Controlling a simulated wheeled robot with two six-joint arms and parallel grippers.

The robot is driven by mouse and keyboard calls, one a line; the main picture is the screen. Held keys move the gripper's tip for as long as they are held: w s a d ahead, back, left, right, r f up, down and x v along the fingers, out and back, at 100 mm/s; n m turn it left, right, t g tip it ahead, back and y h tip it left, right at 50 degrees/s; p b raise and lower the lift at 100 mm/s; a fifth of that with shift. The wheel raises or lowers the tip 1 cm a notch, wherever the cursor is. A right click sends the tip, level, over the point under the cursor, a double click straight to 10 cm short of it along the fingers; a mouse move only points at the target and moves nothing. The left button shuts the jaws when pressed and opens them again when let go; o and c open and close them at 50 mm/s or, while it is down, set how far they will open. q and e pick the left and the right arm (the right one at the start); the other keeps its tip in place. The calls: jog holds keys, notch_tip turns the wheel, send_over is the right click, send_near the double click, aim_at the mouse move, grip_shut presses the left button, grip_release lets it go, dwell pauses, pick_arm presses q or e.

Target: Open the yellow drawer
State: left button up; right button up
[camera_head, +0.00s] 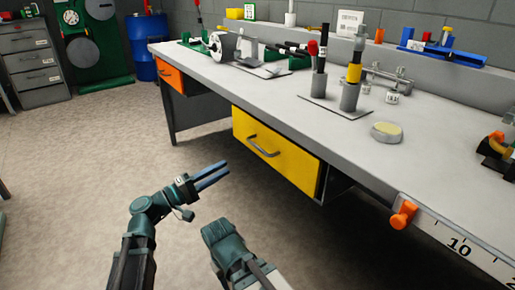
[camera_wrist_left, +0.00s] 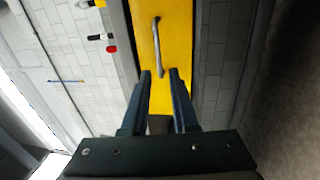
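The yellow drawer (camera_head: 276,155) sits under the workbench top, with a grey bar handle (camera_head: 262,146) on its front. Its front looks slightly forward of the bench, but I cannot tell how far it is pulled out. In the left wrist view the drawer front (camera_wrist_left: 178,40) is ahead, with its handle (camera_wrist_left: 158,45) beyond the fingertips. My left gripper (camera_head: 212,176) is in front of and left of the drawer, apart from the handle. Its fingers (camera_wrist_left: 160,73) are apart with nothing between them. My right arm (camera_head: 230,250) shows at the bottom, but its fingertips cannot be made out.
The grey workbench (camera_head: 225,85) carries tools and stands. An orange drawer (camera_head: 170,76) is farther left under it. An orange knob (camera_head: 403,214) juts from the front edge at right. A blue barrel (camera_head: 141,48) stands at the back. The floor before the bench is clear.

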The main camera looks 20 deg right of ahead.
aim_at(257, 146)
pick_arm(q)
jog(key=p+x, duration=0.2)
jog(key=x, duration=1.2)
jog(key=shift+a+r+p, duration=0.1)
jog(key=shift+r+p, duration=0.1)
jog(key=shift+p, duration=0.1)
grip_shut()
dwell(1.0)
